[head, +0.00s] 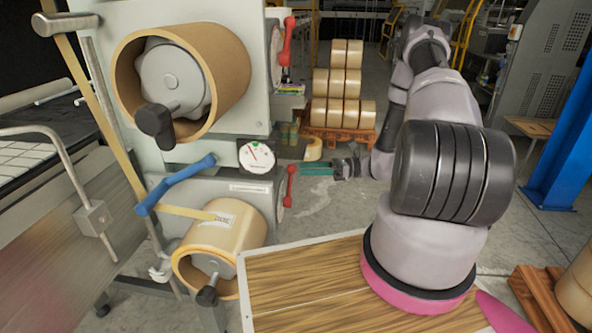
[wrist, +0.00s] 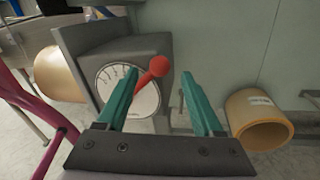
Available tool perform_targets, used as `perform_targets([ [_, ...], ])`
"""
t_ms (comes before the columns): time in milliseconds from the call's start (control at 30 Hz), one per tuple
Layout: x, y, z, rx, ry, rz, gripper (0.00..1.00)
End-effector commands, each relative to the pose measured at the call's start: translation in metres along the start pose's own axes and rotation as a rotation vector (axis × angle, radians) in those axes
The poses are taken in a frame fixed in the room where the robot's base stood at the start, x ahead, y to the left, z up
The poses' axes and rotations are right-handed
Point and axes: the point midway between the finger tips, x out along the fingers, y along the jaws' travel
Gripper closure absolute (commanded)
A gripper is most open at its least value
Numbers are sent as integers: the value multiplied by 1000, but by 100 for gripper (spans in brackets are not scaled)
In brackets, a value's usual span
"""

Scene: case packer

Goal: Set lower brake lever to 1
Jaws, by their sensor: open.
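The lower brake lever (head: 291,182) is red and sits on the right side of the lower grey unit, in front of a round dial. In the wrist view the lever (wrist: 149,77) has a red ball knob and slants up and right across the white dial (wrist: 112,80). I cannot read the dial's numbers. My gripper (head: 308,170) has teal fingers and is open, to the right of the lever in the head view. In the wrist view the knob shows between the fingertips of my gripper (wrist: 159,74), seemingly beyond them; contact cannot be told.
A similar upper red lever (head: 287,42) is above. A blue handle (head: 176,184) and a pressure gauge (head: 257,157) are to the left. A tape roll (head: 222,240) is on the lower unit. A wooden panel (head: 300,285) lies below. Stacked rolls (head: 338,85) stand behind.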

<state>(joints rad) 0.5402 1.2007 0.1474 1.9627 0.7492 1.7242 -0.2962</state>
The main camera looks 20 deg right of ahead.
Motion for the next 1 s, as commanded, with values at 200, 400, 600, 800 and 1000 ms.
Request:
perform_targets([
  [200, 32, 1, 0, 1, 1, 2, 32],
  [400, 40, 0, 0, 0, 1, 0, 32],
  [600, 40, 0, 0, 0, 1, 0, 32],
  [800, 40, 0, 0, 0, 1, 0, 100],
  [1000, 40, 0, 0, 0, 1, 0, 100],
])
